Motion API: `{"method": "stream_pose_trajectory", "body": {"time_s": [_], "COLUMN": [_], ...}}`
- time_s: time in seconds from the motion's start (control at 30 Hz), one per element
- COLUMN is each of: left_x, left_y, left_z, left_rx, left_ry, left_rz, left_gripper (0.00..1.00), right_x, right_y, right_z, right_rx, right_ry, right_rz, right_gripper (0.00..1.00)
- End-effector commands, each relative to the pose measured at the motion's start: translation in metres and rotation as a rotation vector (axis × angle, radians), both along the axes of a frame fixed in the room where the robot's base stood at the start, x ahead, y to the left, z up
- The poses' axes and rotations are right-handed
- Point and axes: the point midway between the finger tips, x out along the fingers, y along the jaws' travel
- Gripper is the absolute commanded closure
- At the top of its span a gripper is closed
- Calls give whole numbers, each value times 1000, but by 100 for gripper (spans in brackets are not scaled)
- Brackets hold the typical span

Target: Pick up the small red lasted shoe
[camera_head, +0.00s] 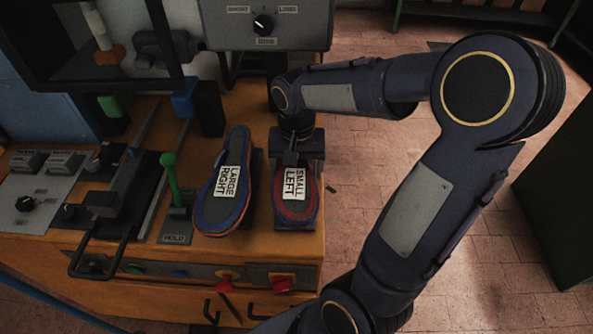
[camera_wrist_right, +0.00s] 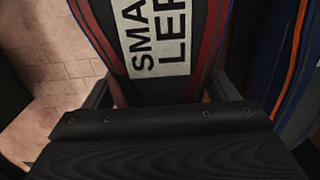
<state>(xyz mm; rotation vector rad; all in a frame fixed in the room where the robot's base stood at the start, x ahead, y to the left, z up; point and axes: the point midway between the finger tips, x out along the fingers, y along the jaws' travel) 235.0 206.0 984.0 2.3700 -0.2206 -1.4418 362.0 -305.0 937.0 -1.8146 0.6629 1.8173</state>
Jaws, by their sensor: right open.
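The small red shoe (camera_head: 298,208) lies on the right end of the orange bench, with a white label reading SMALL LEFT. It has a red body with blue edging. In the right wrist view the shoe (camera_wrist_right: 207,60) fills the upper middle, label up close. My right gripper (camera_head: 291,157) is above the shoe's far end and partly hides it. In the wrist view its open fingers (camera_wrist_right: 161,92) stand on either side of the shoe. I cannot tell whether they touch it. My left gripper is not in view.
A larger blue and orange shoe (camera_head: 210,212), labelled LARGE RIGHT, lies close to the left. A green-handled lever (camera_head: 171,178) stands left of it. A grey control box (camera_head: 268,30) is behind. Open tiled floor lies right of the bench.

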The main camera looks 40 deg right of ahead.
Motion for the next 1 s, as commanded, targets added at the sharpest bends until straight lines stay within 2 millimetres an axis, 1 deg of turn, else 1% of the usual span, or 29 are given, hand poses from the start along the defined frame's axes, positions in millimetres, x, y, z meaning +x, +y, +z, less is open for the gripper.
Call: {"method": "stream_pose_trajectory", "body": {"time_s": [0.17, 0.2, 0.6, 0.63, 0.87, 1.0], "left_x": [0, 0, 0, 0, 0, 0], "left_y": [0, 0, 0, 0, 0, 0], "left_z": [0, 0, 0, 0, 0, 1], "left_rx": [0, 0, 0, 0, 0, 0], "left_ry": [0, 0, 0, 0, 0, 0], "left_rz": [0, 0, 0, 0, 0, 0], "left_gripper": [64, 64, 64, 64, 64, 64], "right_x": [0, 0, 0, 1, 1, 1], "right_y": [0, 0, 0, 0, 0, 0], "right_z": [0, 0, 0, 1, 2, 7], "right_rx": [-1, -1, -1, 0, 0, -1], "right_ry": [-1, -1, -1, -4, -4, -6], "right_rz": [-1, -1, 0, 0, 0, 0], "right_gripper": [20, 23, 75, 77, 77, 77]}}
